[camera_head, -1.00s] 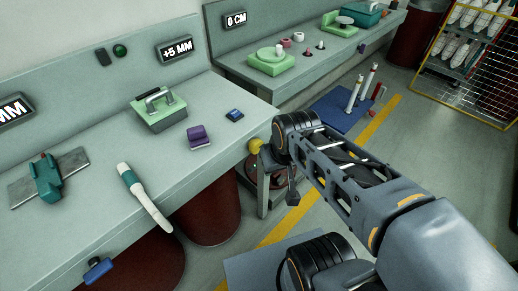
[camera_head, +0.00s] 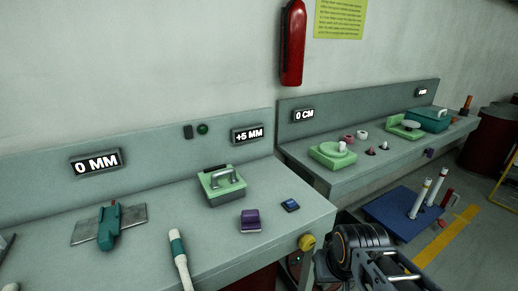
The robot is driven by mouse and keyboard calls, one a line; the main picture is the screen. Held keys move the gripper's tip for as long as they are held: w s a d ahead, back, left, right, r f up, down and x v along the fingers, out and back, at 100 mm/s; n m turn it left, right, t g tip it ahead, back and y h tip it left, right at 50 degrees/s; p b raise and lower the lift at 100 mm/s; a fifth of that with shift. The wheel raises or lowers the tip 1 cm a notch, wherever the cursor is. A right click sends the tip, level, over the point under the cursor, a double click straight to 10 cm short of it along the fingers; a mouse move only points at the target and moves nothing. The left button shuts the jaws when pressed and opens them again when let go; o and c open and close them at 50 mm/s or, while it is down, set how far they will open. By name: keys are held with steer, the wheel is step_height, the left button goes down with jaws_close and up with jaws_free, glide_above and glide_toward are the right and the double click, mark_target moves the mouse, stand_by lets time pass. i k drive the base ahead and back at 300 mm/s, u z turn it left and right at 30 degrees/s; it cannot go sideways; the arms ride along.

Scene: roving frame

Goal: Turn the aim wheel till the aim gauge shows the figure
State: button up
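No part is plainly marked as the aim wheel or aim gauge. Lit displays on the bench backs read 0 MM (camera_head: 96,163), +5 MM (camera_head: 247,134) and 0 CM (camera_head: 303,115); a farther display (camera_head: 421,92) is too small to read. A round yellow knob (camera_head: 306,242) sits at the near bench's right end. A green unit with a round plate and white post (camera_head: 333,154) stands on the far bench below 0 CM. A similar green unit (camera_head: 405,128) stands farther right. My arm shows at the lower right; my gripper is not visible.
The near bench (camera_head: 215,238) holds a teal clamp (camera_head: 110,228), a green box with a handle (camera_head: 222,187), a purple block (camera_head: 250,219) and a white-and-teal tool (camera_head: 179,258). A blue floor mat (camera_head: 392,215) bears white posts. A red extinguisher (camera_head: 292,45) hangs on the wall.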

mark_target(306, 242)
steer(key=z, duration=1.05)
steer(key=k, duration=0.55)
steer(key=u, duration=1.15)
